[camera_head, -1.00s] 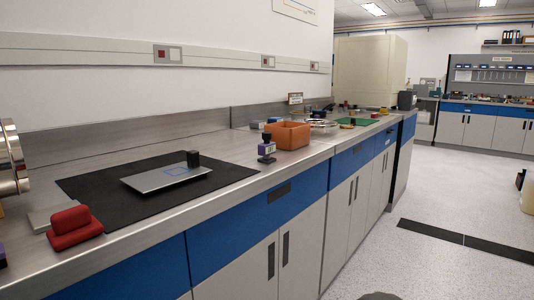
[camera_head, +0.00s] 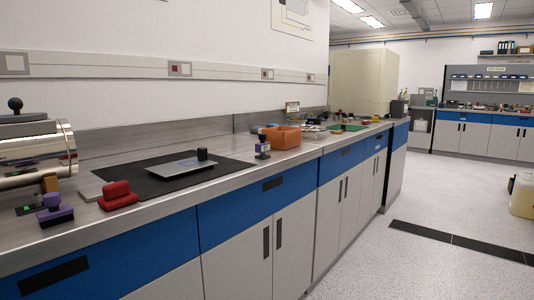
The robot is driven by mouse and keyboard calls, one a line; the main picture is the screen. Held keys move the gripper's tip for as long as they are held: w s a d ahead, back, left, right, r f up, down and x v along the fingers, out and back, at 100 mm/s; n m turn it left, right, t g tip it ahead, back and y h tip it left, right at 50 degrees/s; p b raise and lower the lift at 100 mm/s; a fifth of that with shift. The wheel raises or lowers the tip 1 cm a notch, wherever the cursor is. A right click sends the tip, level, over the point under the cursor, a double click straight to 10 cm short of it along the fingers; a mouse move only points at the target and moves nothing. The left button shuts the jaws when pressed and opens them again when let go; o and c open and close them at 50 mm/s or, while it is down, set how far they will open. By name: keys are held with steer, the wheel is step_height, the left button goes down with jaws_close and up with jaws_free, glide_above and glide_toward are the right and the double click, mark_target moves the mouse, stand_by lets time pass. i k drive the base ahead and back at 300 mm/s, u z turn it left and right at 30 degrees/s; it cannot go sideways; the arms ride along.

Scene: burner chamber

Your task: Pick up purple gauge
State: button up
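A small purple object with a rounded knob on a dark block-like base (camera_head: 55,208) stands near the front edge of the metal bench at the left. A second small upright piece (camera_head: 262,147), with a dark top and a pale and purple body, stands farther along the bench beside the orange bin. I cannot tell for sure which of the two is the purple gauge. Neither is held. My gripper is not in view.
A red block-like object (camera_head: 118,195) sits right of the purple knobbed one. A black mat (camera_head: 150,178) carries a grey plate (camera_head: 187,167). An orange bin (camera_head: 281,138) stands farther along.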

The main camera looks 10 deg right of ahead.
mark_target(261, 148)
steer(key=z, duration=0.4)
steer(key=i, duration=1.1)
steer(key=u, duration=0.55)
